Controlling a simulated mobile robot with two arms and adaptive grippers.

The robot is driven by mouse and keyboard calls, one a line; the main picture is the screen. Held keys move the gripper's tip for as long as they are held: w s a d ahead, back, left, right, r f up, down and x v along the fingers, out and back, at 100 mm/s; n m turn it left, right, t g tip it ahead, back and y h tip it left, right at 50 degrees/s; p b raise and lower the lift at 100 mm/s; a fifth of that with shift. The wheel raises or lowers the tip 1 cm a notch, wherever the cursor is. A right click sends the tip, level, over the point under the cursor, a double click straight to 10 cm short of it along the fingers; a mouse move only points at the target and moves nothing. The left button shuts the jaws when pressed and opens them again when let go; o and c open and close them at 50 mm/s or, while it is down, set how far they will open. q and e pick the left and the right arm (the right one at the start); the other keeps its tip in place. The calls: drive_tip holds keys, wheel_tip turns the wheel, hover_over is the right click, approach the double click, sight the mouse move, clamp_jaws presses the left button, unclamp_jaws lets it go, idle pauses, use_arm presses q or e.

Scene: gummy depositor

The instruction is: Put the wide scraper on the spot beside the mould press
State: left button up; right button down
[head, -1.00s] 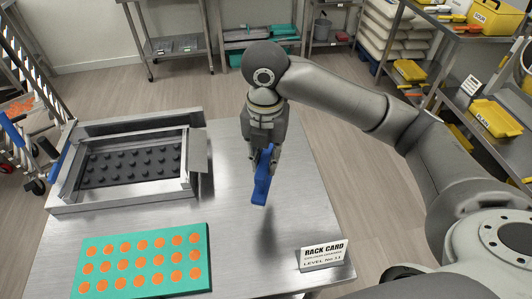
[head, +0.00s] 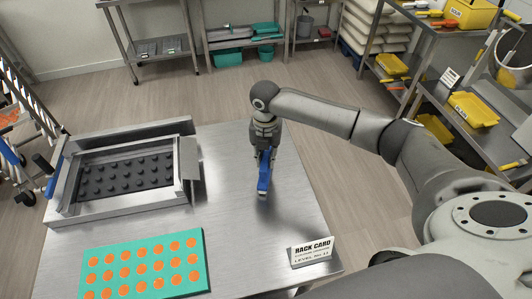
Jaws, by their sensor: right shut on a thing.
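The blue wide scraper (head: 264,172) is in my right gripper (head: 265,153), which is shut on it over the steel table (head: 225,236). The scraper points down, its lower end close to the tabletop; I cannot tell whether it touches. The mould press (head: 122,178), a metal frame around a dark studded plate, stands on the table to the left of the scraper, with bare tabletop between them. My left gripper is not in view.
A teal mat (head: 215,262) with orange discs lies at the table's front left. A rack card (head: 312,251) stands at the front right corner. Shelves with yellow trays (head: 473,109) stand at the right. The tabletop around the scraper is clear.

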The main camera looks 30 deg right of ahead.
drive_tip(key=shift+f, duration=0.25)
drive_tip(key=shift+f, duration=0.1)
drive_tip(key=c, duration=1.3)
unclamp_jaws()
wheel_tip(320, 180, up, 11)
drive_tip(key=b, duration=0.3)
drive_tip(key=shift+w, duration=0.1)
drive_tip(key=shift+r+b, duration=0.35)
drive_tip(key=shift+r, duration=0.3)
drive_tip(key=shift+f, duration=0.1)
